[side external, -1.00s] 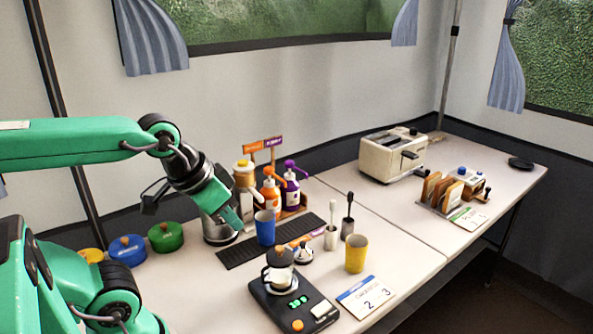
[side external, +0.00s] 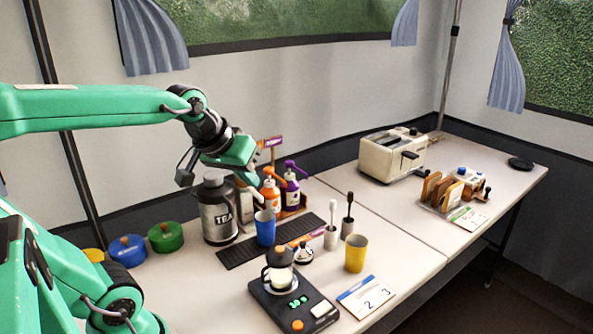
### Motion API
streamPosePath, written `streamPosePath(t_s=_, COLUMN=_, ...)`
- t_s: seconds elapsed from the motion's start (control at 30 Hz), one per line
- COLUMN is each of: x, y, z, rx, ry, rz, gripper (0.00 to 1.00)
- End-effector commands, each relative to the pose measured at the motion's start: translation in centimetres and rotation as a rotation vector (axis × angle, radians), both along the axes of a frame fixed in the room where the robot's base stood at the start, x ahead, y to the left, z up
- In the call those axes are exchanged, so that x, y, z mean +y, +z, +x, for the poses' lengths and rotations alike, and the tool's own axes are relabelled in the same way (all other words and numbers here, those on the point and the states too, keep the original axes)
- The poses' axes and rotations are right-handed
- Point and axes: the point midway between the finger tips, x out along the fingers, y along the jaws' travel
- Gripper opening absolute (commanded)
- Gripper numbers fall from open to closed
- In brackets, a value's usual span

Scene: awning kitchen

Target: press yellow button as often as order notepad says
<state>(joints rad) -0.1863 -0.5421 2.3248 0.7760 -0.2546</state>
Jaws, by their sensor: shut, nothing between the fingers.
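My gripper (side external: 243,172) is shut and empty, above the rack of pump bottles at the back of the table. It hides the top of the leftmost pale bottle (side external: 246,207), where the yellow top would show. I cannot tell whether the gripper touches that top. The orange bottle (side external: 270,196) and the purple-topped bottle (side external: 291,192) stand to its right. A white card with a blue header (side external: 370,296) lies at the table's front edge, with the figures 2 and 3 legible. Its small print is unreadable.
A blue cup (side external: 265,228), a yellow cup (side external: 356,254) and a scale with a glass pot (side external: 290,308) stand in front. A toaster (side external: 391,155) and a green-headed card (side external: 468,218) are at right.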

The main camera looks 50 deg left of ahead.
Motion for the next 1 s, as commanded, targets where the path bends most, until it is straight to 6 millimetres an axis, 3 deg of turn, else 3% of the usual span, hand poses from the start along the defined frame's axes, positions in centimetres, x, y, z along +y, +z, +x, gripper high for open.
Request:
streamPosePath(t_s=0.2, x=5.0, y=1.6, z=3.9, rx=-0.074, ry=0.249, rz=-0.074, gripper=0.0)
streamPosePath(t_s=0.5, x=13.1, y=3.0, z=8.0, rx=-0.195, ry=0.572, rz=-0.173, gripper=0.0)
streamPosePath(t_s=0.8, x=20.7, y=3.5, z=10.0, rx=-0.311, ry=0.823, rz=-0.253, gripper=0.0)
streamPosePath(t_s=1.0, x=22.9, y=3.6, z=10.3, rx=-0.347, ry=0.891, rz=-0.275, gripper=0.0)
